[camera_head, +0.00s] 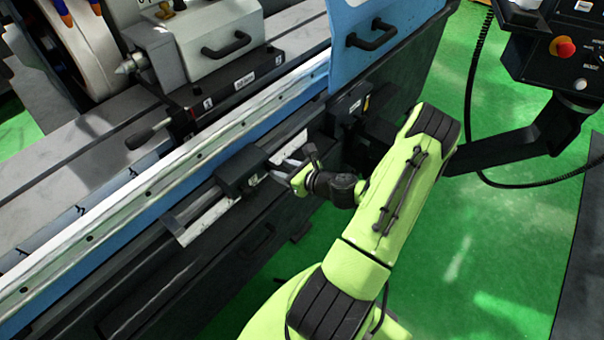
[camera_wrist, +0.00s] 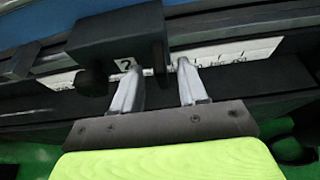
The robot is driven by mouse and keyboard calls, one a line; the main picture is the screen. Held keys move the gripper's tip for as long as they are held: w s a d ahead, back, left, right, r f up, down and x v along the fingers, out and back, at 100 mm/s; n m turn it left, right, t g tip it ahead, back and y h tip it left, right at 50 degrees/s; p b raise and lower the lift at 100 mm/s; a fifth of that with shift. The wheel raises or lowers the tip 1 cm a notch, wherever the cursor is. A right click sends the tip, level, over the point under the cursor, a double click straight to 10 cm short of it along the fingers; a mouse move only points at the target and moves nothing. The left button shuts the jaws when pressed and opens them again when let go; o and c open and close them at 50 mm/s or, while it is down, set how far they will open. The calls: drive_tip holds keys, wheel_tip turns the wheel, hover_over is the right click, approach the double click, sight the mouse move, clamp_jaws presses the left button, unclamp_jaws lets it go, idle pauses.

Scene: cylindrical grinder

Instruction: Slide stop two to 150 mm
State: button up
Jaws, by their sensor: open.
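Stop two is a black block (camera_head: 241,170) on the rail along the machine's front. In the wrist view the block (camera_wrist: 116,38) bears a label "2", with a dark round knob (camera_wrist: 91,82) at its lower left. My gripper (camera_head: 280,172) is at the block's right side in the head view. In the wrist view my gripper (camera_wrist: 160,75) is open, its left fingertip by the label and its right fingertip over the scale, right of the block. I cannot tell whether a finger touches the block. A white scale strip (camera_wrist: 225,52) runs behind; its numbers are too blurred to read.
The scale (camera_head: 207,217) also shows left of the block in the head view. Another black block (camera_head: 347,105) stands farther right on the rail, near the blue door (camera_head: 385,35). A dark handle (camera_head: 257,240) sits on the front panel below.

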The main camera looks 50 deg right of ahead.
drive_tip(key=p+v, duration=0.1)
drive_tip(key=v, duration=1.1)
drive_tip(key=w+a+r+n+g+y, duration=0.2)
drive_tip(key=a+r+n+g, duration=0.15)
drive_tip(key=a+n, duration=0.55)
drive_tip(key=w+a+r+n+g+y, duration=0.1)
drive_tip(key=a+r+n+g+y, duration=0.15)
drive_tip(key=a+n+g, duration=0.65)
drive_tip(key=s+a+r+n+t+h, duration=0.2)
drive_tip(key=s+a+r+n, duration=0.1)
drive_tip(key=r+n, duration=0.4)
drive_tip(key=s+a+r+n+t+h, duration=0.2)
drive_tip(key=s+r+n, duration=0.3)
drive_tip(key=n, duration=0.5)
wheel_tip(320, 180, up, 3)
drive_tip(key=shift+s+a+f+n+t+h, duration=0.1)
drive_tip(key=shift+s+a+n+t+h, duration=0.2)
drive_tip(key=shift+s+a+t+h, duration=0.15)
